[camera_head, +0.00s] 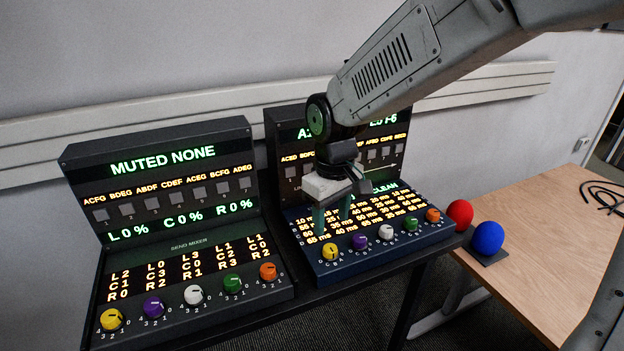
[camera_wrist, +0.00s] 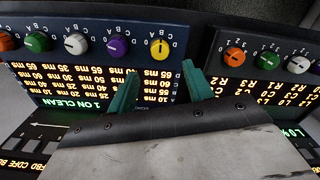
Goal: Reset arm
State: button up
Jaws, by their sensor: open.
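My gripper (camera_head: 333,217) is above the left part of the right console (camera_head: 395,253), with its fingers pointing down at the lit text panel. It is open and empty. In the wrist view the two green fingertips of my gripper (camera_wrist: 158,92) stand apart in front of the right console's display, near the yellow knob (camera_wrist: 159,49). I cannot tell from these views whether the fingertips touch the panel. My arm reaches in from the upper right and hides part of the right console's upright screen.
The left console (camera_head: 165,250), reading "MUTED NONE", stands beside the right one; both have coloured knobs along the front. A red ball (camera_head: 460,212) and a blue ball (camera_head: 488,238) are at the wooden table (camera_head: 545,200) on the right. A black cable (camera_head: 604,193) lies there.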

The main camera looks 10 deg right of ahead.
jog(key=shift+s+d+f, duration=0.1)
jog(key=shift+s, duration=0.25)
jog(key=s+d+r+m, duration=0.3)
jog(key=s+d, duration=0.4)
jog(key=s, duration=0.3)
jog(key=s+d+r+m+t, duration=0.1)
jog(key=s+d+r+m, duration=0.2)
jog(key=s+d+r, duration=0.3)
jog(key=s+d, duration=0.2)
jog(key=s, duration=0.3)
jog(key=shift+r+m, duration=0.15)
jog(key=shift+m, duration=0.15)
jog(key=shift+s, duration=0.1)
